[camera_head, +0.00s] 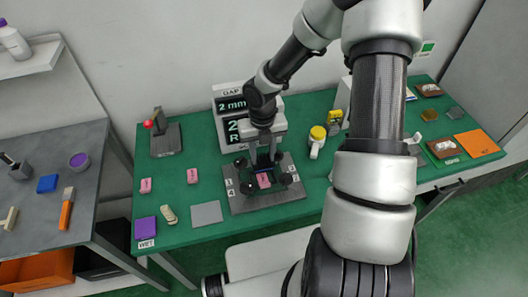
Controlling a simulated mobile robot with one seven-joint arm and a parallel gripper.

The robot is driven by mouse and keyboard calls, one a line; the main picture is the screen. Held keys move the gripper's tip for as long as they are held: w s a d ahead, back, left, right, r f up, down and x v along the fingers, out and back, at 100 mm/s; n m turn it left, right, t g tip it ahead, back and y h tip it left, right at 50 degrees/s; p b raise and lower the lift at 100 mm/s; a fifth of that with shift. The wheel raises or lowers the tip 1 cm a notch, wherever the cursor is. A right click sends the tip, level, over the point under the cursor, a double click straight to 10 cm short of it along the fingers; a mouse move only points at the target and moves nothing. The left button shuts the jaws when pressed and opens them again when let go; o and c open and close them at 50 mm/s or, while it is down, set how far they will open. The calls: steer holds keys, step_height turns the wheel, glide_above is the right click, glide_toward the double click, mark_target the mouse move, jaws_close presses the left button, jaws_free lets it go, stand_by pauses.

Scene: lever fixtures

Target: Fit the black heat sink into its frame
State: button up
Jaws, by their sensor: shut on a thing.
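The frame is a dark grey plate (246,206) on the green table, with several round black knobs around its middle and small number labels on its left side. A pink pad (264,181) shows in the middle of the plate. My gripper (264,166) points down over the back middle of the plate. It is shut on a small dark piece, which looks like the black heat sink, just behind and above the pink pad. My fingers and wrist hide most of this piece, and I cannot tell whether it touches the plate.
A display box (232,131) marked GAP stands behind the plate. A red-knobbed lever fixture (166,140) stands at the back left. Pink pads (193,176), a grey square (206,213) and a purple block (145,228) lie left. A yellow-lidded jar (317,140) stands right. My arm covers the right middle.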

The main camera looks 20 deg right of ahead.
mark_target(262, 158)
stand_by(0.4)
steer(key=shift+f+b, duration=1.95)
steer(key=shift+f, duration=1.25)
steer(key=shift+f, duration=0.85)
steer(key=o, duration=1.1)
steer(key=shift+r, duration=0.1)
step_height(262, 158, up, 17)
steer(key=shift+r+p, duration=0.1)
steer(key=shift+p, duration=1.1)
